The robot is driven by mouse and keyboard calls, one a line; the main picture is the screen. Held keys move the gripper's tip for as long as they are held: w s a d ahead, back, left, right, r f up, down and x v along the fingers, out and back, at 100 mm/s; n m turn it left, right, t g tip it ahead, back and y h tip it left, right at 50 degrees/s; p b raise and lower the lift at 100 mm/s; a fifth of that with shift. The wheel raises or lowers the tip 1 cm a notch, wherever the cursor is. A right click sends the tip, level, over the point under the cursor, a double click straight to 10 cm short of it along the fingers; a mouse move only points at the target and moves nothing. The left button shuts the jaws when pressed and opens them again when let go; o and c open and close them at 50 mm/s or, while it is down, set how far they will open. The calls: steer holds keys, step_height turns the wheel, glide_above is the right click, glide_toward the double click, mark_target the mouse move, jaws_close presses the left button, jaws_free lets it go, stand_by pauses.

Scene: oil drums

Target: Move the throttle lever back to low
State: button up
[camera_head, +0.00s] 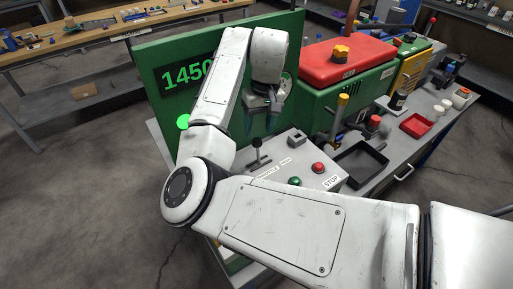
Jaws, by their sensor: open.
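The throttle lever (257,147) is a dark stick with a black knob. It stands up from the pale control box (315,178), whose labels read THROTTLE and HIGH; its exact setting is hard to tell, and no low mark shows. My gripper (260,123) is open and points down, just above and behind the lever in the picture. Its fingers look dark against the green panel, and it holds nothing that I can see. A green panel (150,62) behind it shows a partly covered number starting 1450. My own arm hides the left and front of the control box.
A red button (318,168) and a green button (295,182) sit right of the lever. A black tray (360,165), a red tray (416,126) and a green machine with a red top (345,55) stand to the right. Open floor lies left.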

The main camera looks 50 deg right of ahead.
mark_target(257, 138)
steer(key=shift+w+a+f+b, duration=0.1)
steer(key=shift+a+f+b, duration=0.1)
steer(key=shift+f+b, duration=1.3)
steer(key=shift+w+a+f+b, duration=0.1)
steer(key=shift+a+f+b, duration=0.05)
steer(key=shift+f+b, duration=1.3)
steer(key=shift+f, duration=0.15)
steer(key=shift+c, duration=0.2)
jaws_close()
